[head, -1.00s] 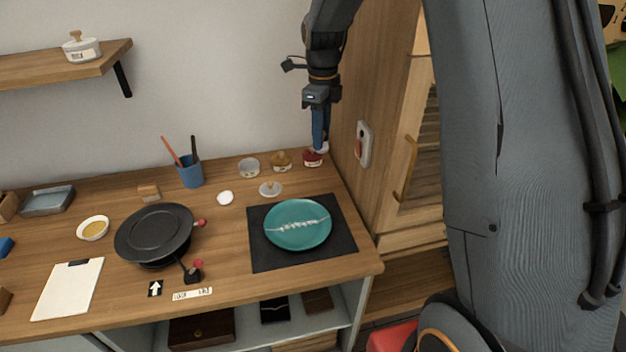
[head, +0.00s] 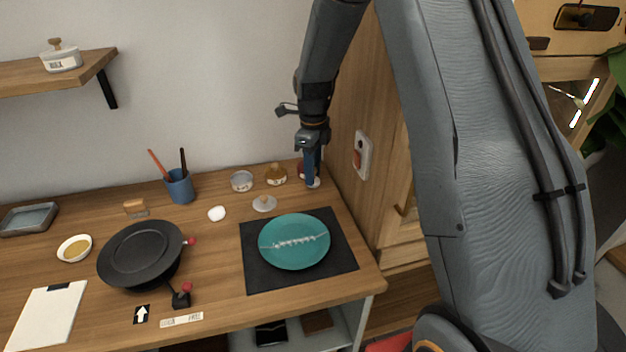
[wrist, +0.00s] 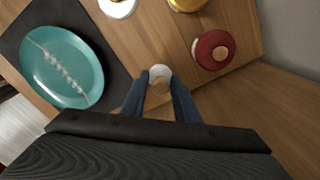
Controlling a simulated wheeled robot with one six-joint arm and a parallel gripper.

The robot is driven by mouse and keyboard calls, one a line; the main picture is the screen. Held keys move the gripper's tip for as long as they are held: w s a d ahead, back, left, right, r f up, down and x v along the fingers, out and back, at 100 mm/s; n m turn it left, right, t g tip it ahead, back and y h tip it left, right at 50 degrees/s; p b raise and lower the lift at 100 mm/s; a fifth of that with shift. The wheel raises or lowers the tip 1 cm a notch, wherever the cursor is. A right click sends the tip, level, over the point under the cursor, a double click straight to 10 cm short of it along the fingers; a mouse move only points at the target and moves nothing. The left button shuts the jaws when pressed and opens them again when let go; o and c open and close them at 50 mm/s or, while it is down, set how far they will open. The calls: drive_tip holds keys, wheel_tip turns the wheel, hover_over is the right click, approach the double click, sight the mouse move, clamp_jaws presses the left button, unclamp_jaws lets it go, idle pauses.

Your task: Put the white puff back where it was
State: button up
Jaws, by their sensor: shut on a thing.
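My gripper (head: 312,178) is shut on a small white puff (wrist: 160,72), with its fingers around the tan knob. The puff also shows as a white edge below the fingers in the head view (head: 314,184). It is near the back right of the worktop, beside the red jar (head: 302,169); I cannot tell whether it touches the surface. The red jar has a tan knob on top in the wrist view (wrist: 212,50). A gold jar (head: 276,176) and a pale jar (head: 241,181) stand to its left.
A teal plate (head: 294,242) rests on a dark mat (head: 262,280). A wooden cabinet side (head: 345,140) bounds the right.

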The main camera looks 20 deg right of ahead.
drive_tip(key=shift+f+p, duration=0.45)
drive_tip(key=shift+f, duration=1.3)
drive_tip(key=shift+f, duration=0.1)
drive_tip(key=o, duration=0.9)
